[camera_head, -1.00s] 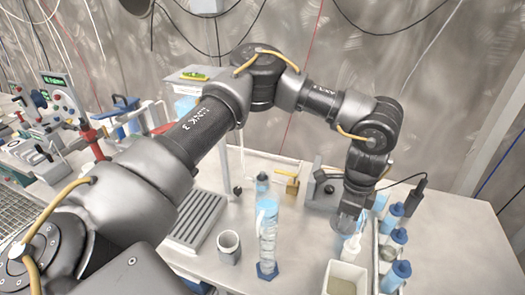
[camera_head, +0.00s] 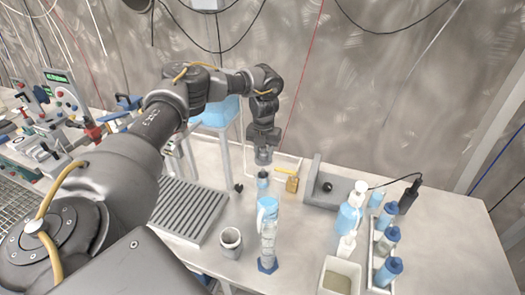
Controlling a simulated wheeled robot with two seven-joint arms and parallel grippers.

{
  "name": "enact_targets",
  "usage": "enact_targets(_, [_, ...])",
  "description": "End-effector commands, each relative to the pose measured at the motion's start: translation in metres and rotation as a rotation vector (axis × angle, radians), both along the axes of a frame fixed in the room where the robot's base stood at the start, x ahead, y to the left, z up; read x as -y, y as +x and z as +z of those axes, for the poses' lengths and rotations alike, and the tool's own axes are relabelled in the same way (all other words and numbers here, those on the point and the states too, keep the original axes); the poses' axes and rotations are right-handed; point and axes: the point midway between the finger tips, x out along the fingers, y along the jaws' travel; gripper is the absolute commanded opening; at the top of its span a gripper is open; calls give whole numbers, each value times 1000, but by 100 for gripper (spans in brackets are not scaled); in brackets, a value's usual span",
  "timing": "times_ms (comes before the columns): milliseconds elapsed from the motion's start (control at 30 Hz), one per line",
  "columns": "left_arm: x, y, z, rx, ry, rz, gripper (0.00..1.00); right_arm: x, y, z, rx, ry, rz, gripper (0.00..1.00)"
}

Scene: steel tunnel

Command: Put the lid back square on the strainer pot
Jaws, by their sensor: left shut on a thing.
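An open grey cylindrical pot (camera_head: 230,243) stands upright on the bench, left of a tall clear cylinder; it looks like the strainer pot, and no lid shows on it. I cannot tell whether this is the lid. My right gripper is out of view.
The tall clear cylinder (camera_head: 268,244) stands close beside the pot. A ribbed grey tray (camera_head: 190,210) lies to the left. A grey block (camera_head: 326,188), wash bottles (camera_head: 348,217), a white bin (camera_head: 340,277) and a bottle rack (camera_head: 378,245) stand to the right. The bench's far right is clear.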

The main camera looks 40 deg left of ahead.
Motion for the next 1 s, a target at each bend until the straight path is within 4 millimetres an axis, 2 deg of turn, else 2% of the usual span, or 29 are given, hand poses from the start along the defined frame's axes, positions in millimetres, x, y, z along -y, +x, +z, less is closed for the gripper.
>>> enact_targets(367, [-4, -1, -6, 0, 0, -22, 11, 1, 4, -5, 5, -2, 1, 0])
enact_targets(800, [-4, -1, -36, 0, 0, -21, 11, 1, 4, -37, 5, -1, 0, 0])
enact_targets(1000, [-4, -1, -39, 0, 0, -21, 11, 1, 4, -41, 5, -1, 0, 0])
